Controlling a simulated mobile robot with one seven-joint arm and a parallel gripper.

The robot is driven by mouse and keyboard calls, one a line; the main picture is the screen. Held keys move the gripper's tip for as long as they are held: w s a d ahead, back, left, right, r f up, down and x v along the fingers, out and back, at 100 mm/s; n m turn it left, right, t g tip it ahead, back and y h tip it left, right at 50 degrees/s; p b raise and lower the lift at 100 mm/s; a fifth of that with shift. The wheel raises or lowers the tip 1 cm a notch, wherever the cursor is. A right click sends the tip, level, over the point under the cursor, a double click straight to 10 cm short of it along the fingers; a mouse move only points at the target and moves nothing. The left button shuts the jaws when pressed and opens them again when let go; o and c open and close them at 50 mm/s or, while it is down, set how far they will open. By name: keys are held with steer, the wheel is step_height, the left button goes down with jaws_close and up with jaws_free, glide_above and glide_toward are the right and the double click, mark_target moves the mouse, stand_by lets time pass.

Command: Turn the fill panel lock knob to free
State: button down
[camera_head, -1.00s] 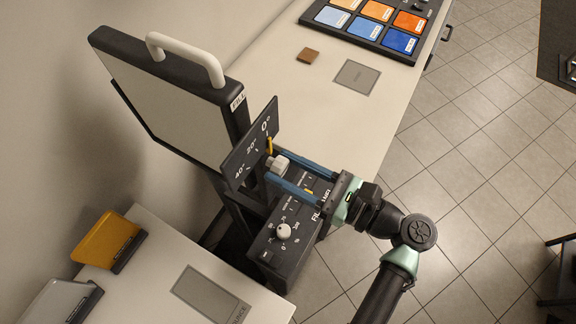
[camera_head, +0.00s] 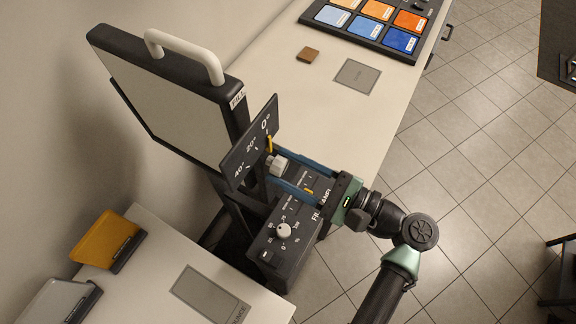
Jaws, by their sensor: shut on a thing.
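The fill panel (camera_head: 165,100) stands tilted in a black frame with a white handle on top. A black angle scale plate (camera_head: 247,150) marked 0°, 20° and 40° sits at its side, with a yellow pointer (camera_head: 269,143) close to the 0° mark. The pale lock knob (camera_head: 277,166) is in front of the plate. My gripper (camera_head: 280,172) has its two blue fingers shut on the lock knob, reaching it from the right. The fingers hide part of the knob. Any free or locked mark is too small to read.
A black control box (camera_head: 276,262) with a white dial (camera_head: 284,230) sits just below my fingers. Orange (camera_head: 104,241) and grey (camera_head: 58,300) gel holders stand on the lower-left table.

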steer(key=shift+n+b, duration=0.55)
steer(key=shift+n, duration=1.15)
steer(key=shift+c, duration=1.9)
jaws_free()
steer(key=b+v, duration=0.5)
steer(key=v, duration=0.8)
